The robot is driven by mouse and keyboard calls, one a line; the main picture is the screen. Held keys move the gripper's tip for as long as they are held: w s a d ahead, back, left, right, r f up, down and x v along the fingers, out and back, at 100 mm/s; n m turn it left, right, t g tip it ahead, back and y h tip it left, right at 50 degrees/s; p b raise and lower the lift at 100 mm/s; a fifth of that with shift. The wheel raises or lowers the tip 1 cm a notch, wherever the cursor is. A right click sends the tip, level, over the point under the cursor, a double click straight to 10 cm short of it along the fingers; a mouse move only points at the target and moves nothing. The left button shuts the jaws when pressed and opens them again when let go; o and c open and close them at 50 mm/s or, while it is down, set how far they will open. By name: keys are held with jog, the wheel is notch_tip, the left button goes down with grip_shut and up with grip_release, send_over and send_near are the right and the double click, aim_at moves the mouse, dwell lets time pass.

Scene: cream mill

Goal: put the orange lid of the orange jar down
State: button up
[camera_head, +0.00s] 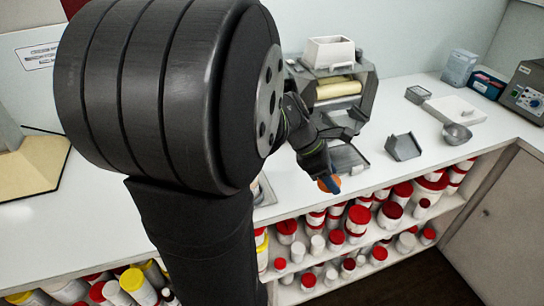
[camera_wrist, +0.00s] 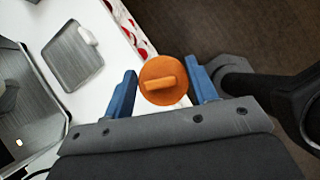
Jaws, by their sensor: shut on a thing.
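The orange lid (camera_wrist: 153,88), a round disc with a raised bar across its top, sits between the two blue fingers of my gripper (camera_wrist: 162,80) in the wrist view. My gripper is shut on it. In the head view, the orange lid (camera_head: 323,185) shows as a small patch beside a blue finger of my gripper (camera_head: 330,183), at the front edge of the white counter. I cannot make out the body of the orange jar in either view. What is under the lid is hidden.
The mill (camera_head: 368,95) stands behind my gripper, with a grey tray (camera_head: 348,157) before it; the tray also shows in the wrist view (camera_wrist: 70,62). A grey scoop-like holder (camera_head: 404,147) and metal bowl (camera_head: 456,134) stand right. Shelves of red-lidded jars (camera_head: 358,218) lie below.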

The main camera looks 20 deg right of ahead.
send_over(300, 190)
jog(key=a, duration=0.2)
jog(key=f, duration=0.7)
jog(key=shift+w, duration=0.3)
jog(key=shift+f, duration=1.9)
jog(key=shift+f, duration=0.1)
jog(key=o, duration=0.9)
jog(key=v, duration=1.2)
jog(key=shift+d, duration=0.1)
